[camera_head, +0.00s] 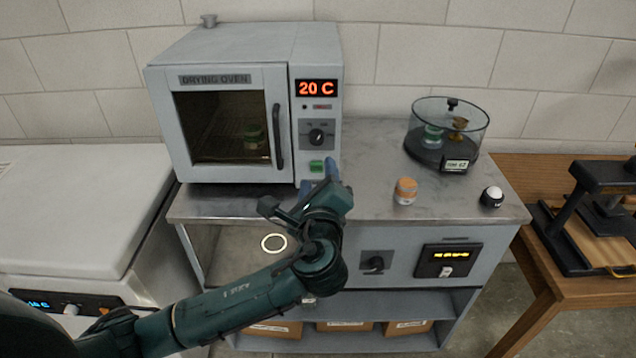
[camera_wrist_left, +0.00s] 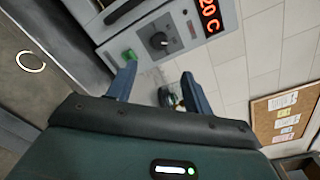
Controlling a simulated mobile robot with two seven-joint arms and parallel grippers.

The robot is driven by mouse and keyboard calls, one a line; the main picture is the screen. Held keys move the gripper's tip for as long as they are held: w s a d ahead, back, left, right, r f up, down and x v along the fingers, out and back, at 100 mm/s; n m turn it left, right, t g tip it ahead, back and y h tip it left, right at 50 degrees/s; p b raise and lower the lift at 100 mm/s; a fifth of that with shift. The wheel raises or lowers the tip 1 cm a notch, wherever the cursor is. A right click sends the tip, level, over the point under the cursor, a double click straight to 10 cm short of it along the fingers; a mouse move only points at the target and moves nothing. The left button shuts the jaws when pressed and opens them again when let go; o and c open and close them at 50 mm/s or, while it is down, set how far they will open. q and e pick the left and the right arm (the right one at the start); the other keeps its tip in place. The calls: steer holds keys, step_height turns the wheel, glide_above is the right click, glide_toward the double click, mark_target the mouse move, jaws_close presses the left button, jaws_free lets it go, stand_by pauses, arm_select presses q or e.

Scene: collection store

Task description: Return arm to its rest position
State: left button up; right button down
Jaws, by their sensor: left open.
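My left arm comes in from the left in the head view. Its gripper (camera_head: 320,180) is in front of the lower right of the drying oven (camera_head: 240,85), near the oven's green button (camera_head: 316,166). In the left wrist view the two blue fingers of my left gripper (camera_wrist_left: 158,85) are spread apart with nothing held between them. The green button also shows in the left wrist view (camera_wrist_left: 129,54), just beyond the left finger. The oven door is closed and its display reads 20 C. My right gripper is in neither view.
The grey counter (camera_head: 375,170) holds an orange-and-white jar (camera_head: 405,191), a black-and-white knob-like item (camera_head: 491,197) and a clear round desiccator (camera_head: 447,135). A white chest (camera_head: 75,210) stands left. A wooden table (camera_head: 520,180) with a black press (camera_head: 590,215) stands right.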

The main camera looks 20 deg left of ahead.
arm_select(q)
steer(key=shift+s+d, duration=0.1)
steer(key=shift+s, duration=0.1)
steer(key=shift+f, duration=0.1)
steer(key=s+d+f+n+g+h, duration=0.1)
steer(key=s+f+n+g+h, duration=0.25)
steer(key=f, duration=0.55)
steer(key=s+d+f+n+g+h, duration=0.25)
steer(key=s+f+n, duration=0.2)
steer(key=f, duration=0.45)
steer(key=s+a+f+n+h, duration=0.1)
steer(key=s+a+f+n, duration=0.1)
steer(key=s+f+n, duration=0.3)
steer(key=s+a+f+n+h, duration=0.1)
steer(key=s+a+f+n, duration=0.1)
steer(key=s+f+n, duration=0.2)
steer(key=s+n, duration=0.3)
steer(key=s, duration=0.2)
steer(key=shift+s+a+f+g, duration=0.2)
steer(key=shift+s+f+g, duration=0.1)
steer(key=shift+s+f, duration=0.05)
